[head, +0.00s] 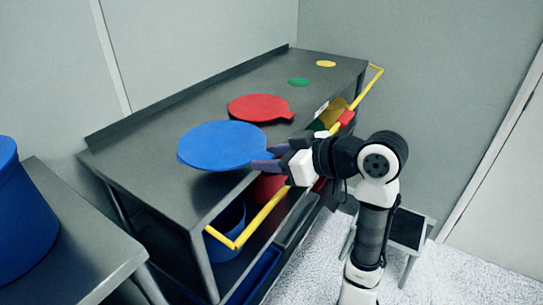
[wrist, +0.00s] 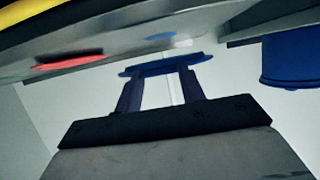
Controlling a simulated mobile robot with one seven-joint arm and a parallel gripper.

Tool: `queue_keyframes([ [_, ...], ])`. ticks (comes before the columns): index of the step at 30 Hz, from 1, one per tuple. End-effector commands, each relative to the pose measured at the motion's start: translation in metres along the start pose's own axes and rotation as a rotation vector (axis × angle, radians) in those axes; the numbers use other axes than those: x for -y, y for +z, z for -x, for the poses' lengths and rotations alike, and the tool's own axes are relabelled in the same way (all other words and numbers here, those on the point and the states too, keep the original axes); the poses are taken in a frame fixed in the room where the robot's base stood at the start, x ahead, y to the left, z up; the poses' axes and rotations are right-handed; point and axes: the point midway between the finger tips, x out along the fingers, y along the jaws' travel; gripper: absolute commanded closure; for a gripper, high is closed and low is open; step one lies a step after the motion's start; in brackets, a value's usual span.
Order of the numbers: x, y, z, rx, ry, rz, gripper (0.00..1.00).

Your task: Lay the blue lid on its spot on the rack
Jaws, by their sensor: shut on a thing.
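The round blue lid (head: 222,145) is held out flat, or nearly so, over the near end of the rack's grey top (head: 150,120). My gripper (head: 264,160) comes in from the right and is shut on the lid's tab. In the wrist view the blue lid (wrist: 168,64) shows almost edge-on at the tips of my gripper (wrist: 160,76). A pale blue patch (wrist: 168,39) shows on the grey surface there; I cannot tell whether it is the spot or a reflection. In the head view, the lid hides the top beneath it, and its height above is unclear.
A red lid (head: 260,108) lies on the rack just beyond the blue one. Green (head: 299,82) and yellow (head: 326,64) discs mark the far end. A yellow rail (head: 270,205) runs along the rack's right side. A blue drum (head: 20,215) stands on a table at left.

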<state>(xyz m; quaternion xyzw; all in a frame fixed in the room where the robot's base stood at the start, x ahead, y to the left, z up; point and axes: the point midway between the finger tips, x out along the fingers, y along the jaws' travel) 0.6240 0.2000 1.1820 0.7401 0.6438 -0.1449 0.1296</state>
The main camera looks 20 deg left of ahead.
Motion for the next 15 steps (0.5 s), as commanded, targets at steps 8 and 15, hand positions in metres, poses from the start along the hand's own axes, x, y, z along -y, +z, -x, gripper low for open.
queue_keyframes([
  [8,0.0,-0.002,-0.015,-0.002,-0.001,0.004,0.83],
  [15,0.0,-0.006,-0.034,-0.002,0.0,0.004,0.83],
])
